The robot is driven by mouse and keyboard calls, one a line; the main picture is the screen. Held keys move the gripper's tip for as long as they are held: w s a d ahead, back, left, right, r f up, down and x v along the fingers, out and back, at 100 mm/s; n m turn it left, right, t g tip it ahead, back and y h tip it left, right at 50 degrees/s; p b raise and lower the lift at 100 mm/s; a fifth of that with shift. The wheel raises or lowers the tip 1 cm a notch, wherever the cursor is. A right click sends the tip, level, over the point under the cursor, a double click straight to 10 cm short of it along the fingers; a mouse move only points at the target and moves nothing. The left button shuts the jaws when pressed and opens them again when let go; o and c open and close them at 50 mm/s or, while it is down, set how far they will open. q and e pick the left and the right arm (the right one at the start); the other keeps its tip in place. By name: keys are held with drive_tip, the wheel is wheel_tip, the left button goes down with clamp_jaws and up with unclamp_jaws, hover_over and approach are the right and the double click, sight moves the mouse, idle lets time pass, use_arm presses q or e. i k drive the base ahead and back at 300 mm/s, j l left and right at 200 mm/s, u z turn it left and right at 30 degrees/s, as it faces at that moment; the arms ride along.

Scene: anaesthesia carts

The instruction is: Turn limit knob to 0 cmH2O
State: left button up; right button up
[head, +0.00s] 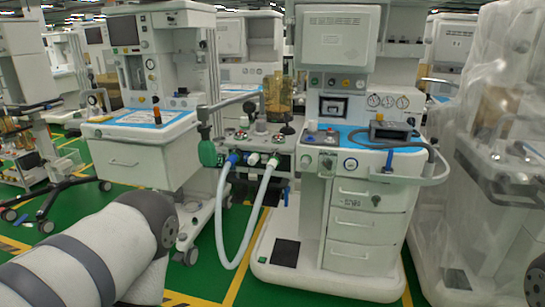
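The anaesthesia machine (357,170) stands upright in the middle of the head view. Its breathing block (262,138) juts out on the left side, with a green bag (207,153) and white hoses attached. A small dark knob (287,130) stands on top of the block. It may be the limit knob, but its scale and setting are too small to read. My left arm (85,255) fills the lower left, well short of the machine. Neither of my grippers shows in this view.
A second machine (140,130) stands to the left. A plastic-covered machine (497,150) stands close on the right. White hoses (222,215) loop down in front of the block. A wheeled stand (40,150) is at far left. Green floor (215,275) is clear in front.

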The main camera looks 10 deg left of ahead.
sight(261, 124)
drive_tip(key=i+j+z, duration=0.1)
drive_tip(key=j, duration=0.2)
drive_tip(key=i+j, duration=0.2)
drive_tip(key=i+j+z, duration=0.15)
drive_tip(key=j, duration=0.25)
drive_tip(key=i+j, duration=0.1)
drive_tip(key=j, duration=0.2)
drive_tip(key=z, duration=0.05)
